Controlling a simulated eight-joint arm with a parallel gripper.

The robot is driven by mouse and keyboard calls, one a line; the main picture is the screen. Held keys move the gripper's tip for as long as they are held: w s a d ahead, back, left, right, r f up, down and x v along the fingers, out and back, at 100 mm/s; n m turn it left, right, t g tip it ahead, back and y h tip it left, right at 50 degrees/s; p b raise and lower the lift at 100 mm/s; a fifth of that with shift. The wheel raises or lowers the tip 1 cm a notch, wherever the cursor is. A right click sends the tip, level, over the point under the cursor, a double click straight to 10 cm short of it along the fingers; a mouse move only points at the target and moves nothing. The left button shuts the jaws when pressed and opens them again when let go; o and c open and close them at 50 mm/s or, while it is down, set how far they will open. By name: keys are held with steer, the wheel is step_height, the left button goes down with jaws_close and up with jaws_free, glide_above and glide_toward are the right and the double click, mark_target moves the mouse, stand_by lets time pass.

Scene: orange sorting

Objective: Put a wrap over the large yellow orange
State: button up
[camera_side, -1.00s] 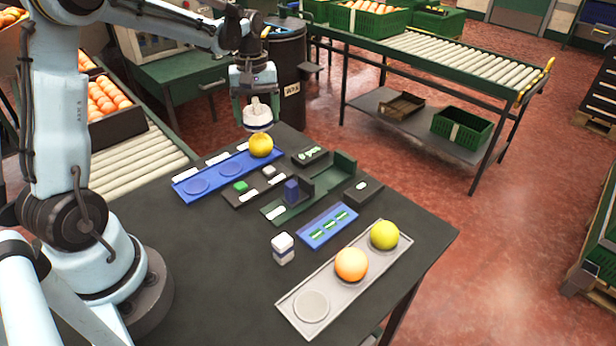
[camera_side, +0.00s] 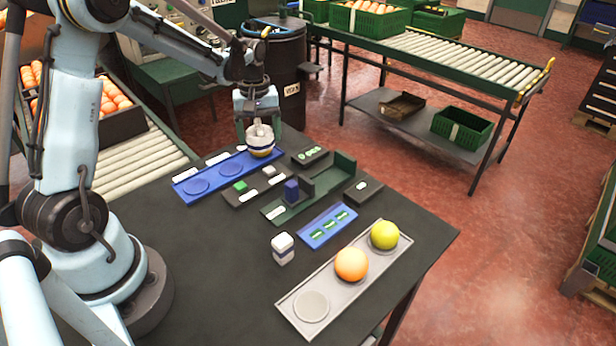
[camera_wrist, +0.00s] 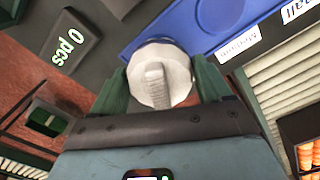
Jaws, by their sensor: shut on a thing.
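The large yellow orange (camera_side: 262,154) sits in the far-right place of the blue tray (camera_side: 200,187), mostly hidden under a white wrap (camera_side: 259,136). My gripper (camera_side: 259,128) is shut on the wrap and is low over that end of the tray. In the wrist view, the white wrap (camera_wrist: 161,75) is between the green fingers of my gripper (camera_wrist: 160,88); the orange does not show there. The wrap covers the top of the fruit in the side view; whether it rests fully on it I cannot tell.
A grey tray (camera_side: 291,299) at the front right holds an orange fruit (camera_side: 351,264) and a yellow-green one (camera_side: 384,235). The front left of the table is clear.

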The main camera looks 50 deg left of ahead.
steer(key=shift+f, duration=0.5)
stand_by(0.8)
steer(key=o, duration=0.9)
steer(key=shift+o, duration=0.2)
steer(key=shift+r, duration=0.15)
steer(key=shift+r, duration=3.85)
